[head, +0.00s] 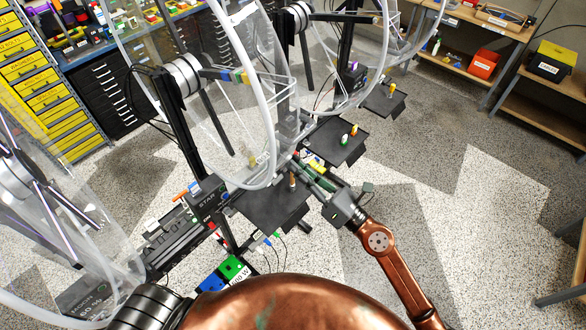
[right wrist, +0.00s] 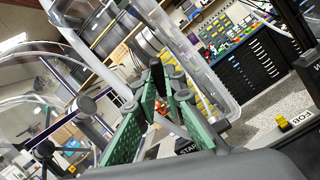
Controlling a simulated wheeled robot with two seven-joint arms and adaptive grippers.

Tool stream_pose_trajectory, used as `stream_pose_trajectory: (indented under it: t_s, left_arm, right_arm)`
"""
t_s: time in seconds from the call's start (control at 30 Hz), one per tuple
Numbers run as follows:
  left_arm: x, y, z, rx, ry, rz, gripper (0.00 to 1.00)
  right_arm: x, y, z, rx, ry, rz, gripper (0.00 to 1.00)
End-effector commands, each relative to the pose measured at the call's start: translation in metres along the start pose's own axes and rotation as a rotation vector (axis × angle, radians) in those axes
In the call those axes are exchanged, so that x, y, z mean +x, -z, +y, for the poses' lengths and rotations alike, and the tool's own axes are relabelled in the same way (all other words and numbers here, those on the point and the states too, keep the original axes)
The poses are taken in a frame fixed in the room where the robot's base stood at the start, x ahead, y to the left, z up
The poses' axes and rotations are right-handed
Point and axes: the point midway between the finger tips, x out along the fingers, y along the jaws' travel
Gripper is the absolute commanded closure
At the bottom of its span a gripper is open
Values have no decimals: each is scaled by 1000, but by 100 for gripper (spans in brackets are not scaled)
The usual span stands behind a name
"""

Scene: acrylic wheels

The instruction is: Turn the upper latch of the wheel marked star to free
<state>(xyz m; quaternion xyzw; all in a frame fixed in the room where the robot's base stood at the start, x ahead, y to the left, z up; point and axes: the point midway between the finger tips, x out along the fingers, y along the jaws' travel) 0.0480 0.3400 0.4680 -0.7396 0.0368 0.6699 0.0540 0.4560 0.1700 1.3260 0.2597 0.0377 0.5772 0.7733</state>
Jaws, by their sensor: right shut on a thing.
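The clear wheel (head: 268,120) stands upright left of centre in the head view. A black box (head: 207,199) below it carries the STAR label, which also shows partly in the right wrist view (right wrist: 187,150). My right gripper (head: 299,161) reaches in from the lower right to the wheel's lower right rim. Its green fingers show in the right wrist view (right wrist: 158,125), closed on a small part at the wheel's edge, apparently a latch. The fingers hide most of that part, so its position cannot be read. My left gripper is not in view.
A black tray (head: 262,207) with a small peg stands just below my right gripper. Another black tray (head: 336,151) with small pegs is to its right. More clear wheels stand at left and behind. The speckled floor (head: 450,220) at right is clear.

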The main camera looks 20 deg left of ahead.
Motion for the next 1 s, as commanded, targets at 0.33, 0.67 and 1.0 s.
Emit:
stream_pose_trajectory:
  t_s: [0.33,0.67,1.0]
  left_arm:
    - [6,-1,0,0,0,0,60]
    - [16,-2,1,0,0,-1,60]
    - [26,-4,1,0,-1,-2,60]
  right_arm:
    - [0,0,0,-109,1,0,100]
    - [-1,2,-2,-229,0,0,100]
    - [0,0,-1,-476,1,0,86]
